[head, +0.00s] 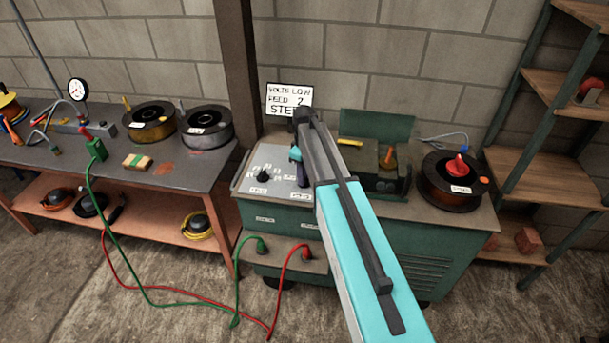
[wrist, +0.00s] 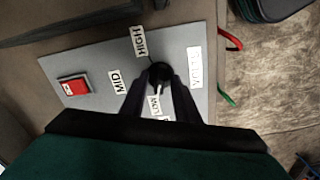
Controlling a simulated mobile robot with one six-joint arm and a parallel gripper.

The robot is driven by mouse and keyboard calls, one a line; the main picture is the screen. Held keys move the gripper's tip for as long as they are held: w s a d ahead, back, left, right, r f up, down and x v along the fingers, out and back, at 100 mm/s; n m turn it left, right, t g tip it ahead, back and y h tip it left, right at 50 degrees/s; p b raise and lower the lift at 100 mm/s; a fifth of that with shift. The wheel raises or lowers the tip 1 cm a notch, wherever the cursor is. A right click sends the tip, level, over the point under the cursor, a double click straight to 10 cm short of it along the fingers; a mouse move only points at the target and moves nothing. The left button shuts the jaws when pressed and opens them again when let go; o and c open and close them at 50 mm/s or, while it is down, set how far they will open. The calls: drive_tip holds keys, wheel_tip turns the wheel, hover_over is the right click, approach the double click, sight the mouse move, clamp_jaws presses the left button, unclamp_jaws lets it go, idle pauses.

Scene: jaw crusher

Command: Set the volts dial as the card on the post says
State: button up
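The card (head: 289,99) on the post reads VOLTS LOW, FEED 2 and a last line partly covered, starting STE. The volts dial (wrist: 160,73) is a dark knob on the grey panel (wrist: 205,85) in the wrist view. Labels LOW, MID, HIGH (wrist: 139,41) and VOLTS (wrist: 195,68) surround it. Its white pointer mark points down the picture, toward the LOW label (wrist: 154,106). My gripper (wrist: 160,80) has a finger on each side of the knob and looks shut on it. In the head view my gripper (head: 301,170) hides this dial.
A second dial (head: 263,175) sits left of my gripper on the green machine (head: 380,235). A red switch (wrist: 73,87) is on the panel. An open green box (head: 376,165) and a wire spool (head: 450,185) stand right of my arm.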

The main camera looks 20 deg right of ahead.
drive_tip(key=shift+r, duration=0.1)
idle(0.3)
wheel_tip(320, 180, up, 14)
drive_tip(key=b, duration=0.3)
drive_tip(key=shift+f, duration=0.2)
idle(0.4)
idle(0.3)
